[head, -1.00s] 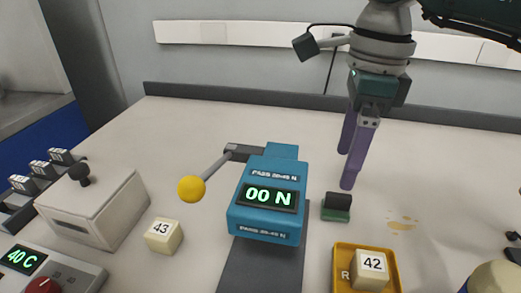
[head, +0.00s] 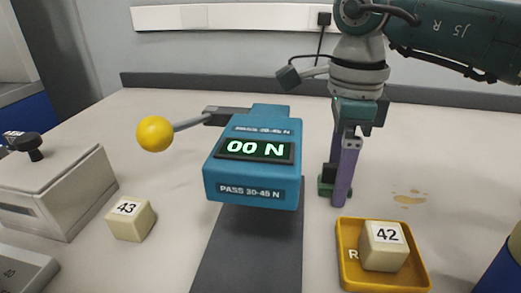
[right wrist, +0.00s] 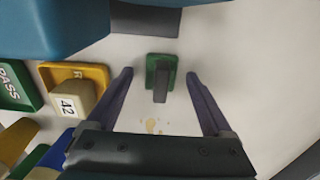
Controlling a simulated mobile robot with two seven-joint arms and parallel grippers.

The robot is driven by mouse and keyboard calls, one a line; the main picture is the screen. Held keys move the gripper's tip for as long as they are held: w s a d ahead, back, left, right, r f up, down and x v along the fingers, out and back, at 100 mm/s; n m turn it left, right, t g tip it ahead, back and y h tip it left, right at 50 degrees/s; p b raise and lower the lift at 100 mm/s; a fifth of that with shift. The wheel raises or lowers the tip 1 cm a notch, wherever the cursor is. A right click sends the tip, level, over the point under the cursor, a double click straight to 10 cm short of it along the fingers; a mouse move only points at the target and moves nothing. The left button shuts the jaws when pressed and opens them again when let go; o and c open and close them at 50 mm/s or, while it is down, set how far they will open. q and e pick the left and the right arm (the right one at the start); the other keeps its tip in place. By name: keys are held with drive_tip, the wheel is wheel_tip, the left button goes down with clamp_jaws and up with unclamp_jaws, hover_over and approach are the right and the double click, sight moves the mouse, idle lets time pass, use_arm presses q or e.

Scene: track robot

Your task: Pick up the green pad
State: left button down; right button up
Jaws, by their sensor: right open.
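The green pad (head: 323,187) is a small green block with a dark upright grip, standing on the bench just right of the blue force gauge. In the head view it is partly hidden behind a finger of my right gripper (head: 337,185). The right wrist view shows the green pad (right wrist: 152,64) between the fingertips of my open right gripper (right wrist: 158,75), with a gap on each side. The purple fingers point down at the pad and hold nothing. My left gripper is in neither view.
The blue gauge (head: 252,172) reads 00 N and has a lever with a yellow ball (head: 155,134). A yellow tray (head: 350,273) holds cube 42 (head: 383,247). Cube 43 (head: 130,220) sits left. A brownish spill (head: 409,197) lies right of the gripper.

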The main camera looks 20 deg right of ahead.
drive_tip(key=shift+r, duration=0.1)
drive_tip(key=shift+c, duration=0.2)
clamp_jaws()
idle(0.4)
